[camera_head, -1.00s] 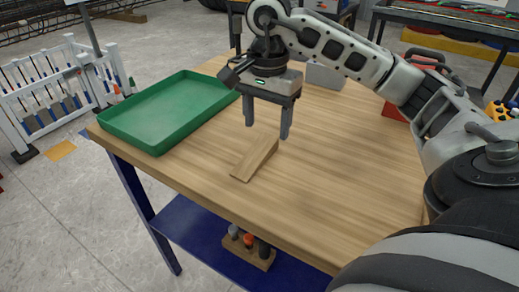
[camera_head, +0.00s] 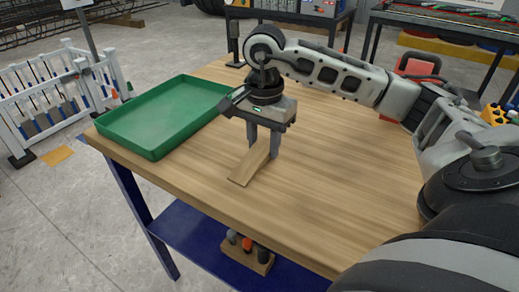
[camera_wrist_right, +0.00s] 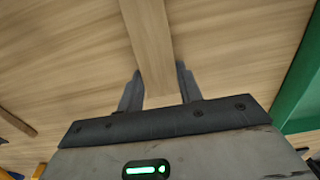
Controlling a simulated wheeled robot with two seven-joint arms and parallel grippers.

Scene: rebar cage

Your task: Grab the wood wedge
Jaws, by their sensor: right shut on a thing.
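The wood wedge (camera_head: 245,171) is a light brown block lying on the wooden table (camera_head: 330,180), near its front edge. My right gripper (camera_head: 263,153) points down over the wedge's far end. Its two fingers are shut on the wedge, one on each side. In the right wrist view the wedge (camera_wrist_right: 150,45) runs between the two fingers of the right gripper (camera_wrist_right: 158,85). The wedge's far end is partly hidden by the gripper. My left gripper is not in view.
A green tray (camera_head: 152,153) lies on the table to the left of the wedge. Its edge also shows in the right wrist view (camera_wrist_right: 300,95). A red toolbox (camera_head: 415,68) stands at the back right. The table right of the wedge is clear.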

